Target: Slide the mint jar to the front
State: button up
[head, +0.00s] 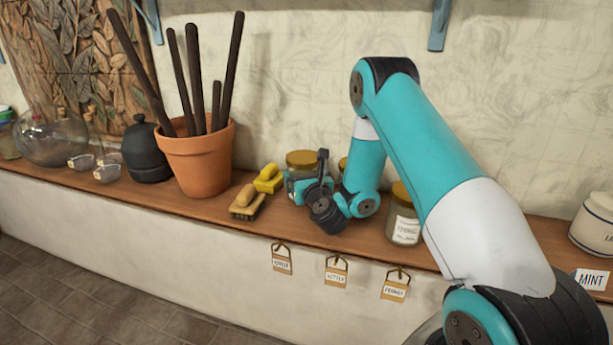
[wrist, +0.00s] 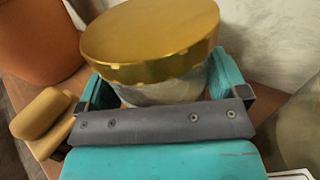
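A glass jar with a gold lid (head: 303,160) stands upright on the wooden shelf in the head view. In the wrist view its gold lid (wrist: 150,40) and pale body (wrist: 165,92) are close in front of me. Its label is not visible, so I cannot tell whether it is the mint jar. My gripper (head: 305,190) is low over the shelf at this jar. In the wrist view my gripper's (wrist: 168,85) teal fingers are wide apart, one on each side of the jar; a sliver of wood shows beside the left finger. The right finger's contact is unclear.
A labelled gold-lidded jar (head: 404,215) stands right of my gripper, and another lid (head: 343,164) shows partly behind my arm. Yellow-and-wood brushes (head: 248,202) and a terracotta pot (head: 197,160) are left. A MINT card (head: 591,280) is at the right, below a white crock (head: 594,222).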

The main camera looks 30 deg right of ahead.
jog(key=shift+c, duration=1.2)
jog(key=shift+s+a+f, duration=0.1)
jog(key=shift+a, duration=0.05)
jog(key=shift+s+a+b, duration=0.9)
jog(key=shift+a+b, duration=0.1)
jog(key=shift+b, duration=0.55)
jog(key=shift+s+a+b, duration=1.75)
jog(key=shift+s+a, duration=0.1)
jog(key=shift+a, duration=0.3)
jog(key=o, duration=0.8)
jog(key=shift+s, duration=0.1)
